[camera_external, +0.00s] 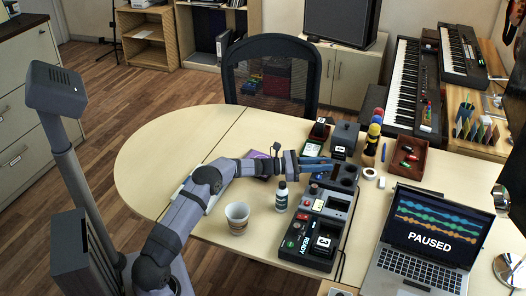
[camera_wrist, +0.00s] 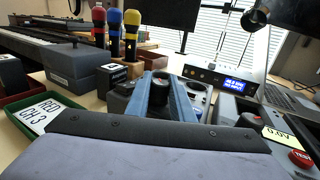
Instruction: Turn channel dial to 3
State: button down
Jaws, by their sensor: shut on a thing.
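My gripper (camera_external: 318,163) reaches in from the left over the row of dark devices on the table. In the wrist view its two blue fingers (camera_wrist: 160,100) stand either side of a dark round knob, the channel dial (camera_wrist: 158,88), and are shut on it. The dial's pointer and setting are too small to read. A white card (camera_wrist: 44,115) reading "RED CH 3" lies in a green-rimmed tray at the wrist view's left. In the external view, the fingers cover the dial.
A paper cup (camera_external: 237,217) and a small bottle (camera_external: 281,196) stand close to my arm. The open laptop (camera_external: 424,238) reads "PAUSED". Colour-topped microphones (camera_external: 373,134) stand behind the devices. A red button (camera_wrist: 301,158) is at the wrist view's lower right.

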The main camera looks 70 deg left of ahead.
jog(key=shift+a+r+m+g+h+b, duration=0.15)
jog(key=shift+m+g+h+b, duration=0.3)
jog(key=shift+m+h, duration=0.65)
jog(key=shift+g+h, duration=0.45)
jog(key=shift+h, duration=0.15)
jog(key=c, duration=1.8)
grip_release()
jog(key=shift+s+a, duration=0.15)
jog(key=shift+s, duration=0.25)
jog(key=shift+v, duration=3.25)
